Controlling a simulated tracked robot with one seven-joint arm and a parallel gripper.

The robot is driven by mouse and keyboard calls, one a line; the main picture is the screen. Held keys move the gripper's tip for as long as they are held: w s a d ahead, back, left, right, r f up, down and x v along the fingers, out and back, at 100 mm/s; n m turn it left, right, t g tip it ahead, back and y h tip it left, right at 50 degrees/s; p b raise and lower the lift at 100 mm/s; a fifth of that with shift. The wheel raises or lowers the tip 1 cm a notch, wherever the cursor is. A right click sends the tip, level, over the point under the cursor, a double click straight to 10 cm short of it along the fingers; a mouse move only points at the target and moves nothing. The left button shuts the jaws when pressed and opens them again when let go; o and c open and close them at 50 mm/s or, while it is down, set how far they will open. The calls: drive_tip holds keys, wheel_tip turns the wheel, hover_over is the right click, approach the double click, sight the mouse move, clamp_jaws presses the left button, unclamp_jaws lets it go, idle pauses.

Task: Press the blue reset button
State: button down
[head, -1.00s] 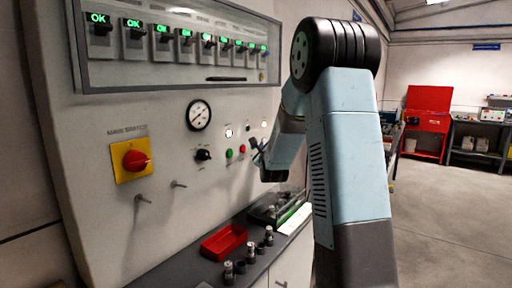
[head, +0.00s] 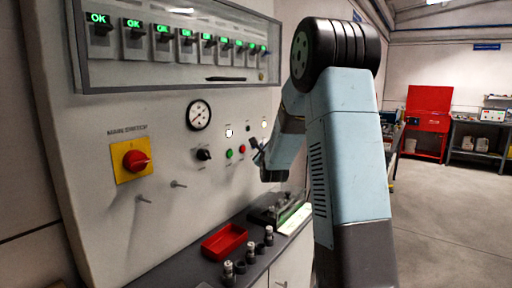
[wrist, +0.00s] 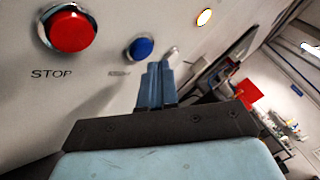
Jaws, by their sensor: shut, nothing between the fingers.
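The blue reset button (wrist: 140,48) is on the light panel, upper middle of the wrist view, with a faint label under it. My gripper (wrist: 158,68) is shut and empty. Its fingertips show just below and to the right of the blue button in that view; I cannot tell how far they are from the panel. In the head view my gripper (head: 256,148) is beside the panel, right of the red button (head: 242,149). The blue button cannot be made out in the head view.
A red STOP button (wrist: 71,30) is left of the blue one. A lit white lamp (wrist: 204,17) is to the upper right. The panel also bears a green button (head: 229,153), a black knob (head: 204,155) and a yellow-backed main switch (head: 135,160). A red tray (head: 224,241) sits on the bench below.

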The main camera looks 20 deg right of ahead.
idle(0.7)
drive_tip(key=shift+w+a, duration=0.25)
drive_tip(key=shift+w+a+r, duration=0.1)
drive_tip(key=shift+w+a, duration=0.15)
drive_tip(key=shift+w, duration=0.05)
idle(1.1)
drive_tip(key=shift+s+d, duration=0.45)
drive_tip(key=shift+s, duration=0.2)
drive_tip(key=shift+s+d, duration=0.1)
drive_tip(key=shift+s+d, duration=0.65)
drive_tip(key=shift+s, duration=0.35)
drive_tip(key=shift+s+d, duration=0.65)
drive_tip(key=shift+s, duration=0.35)
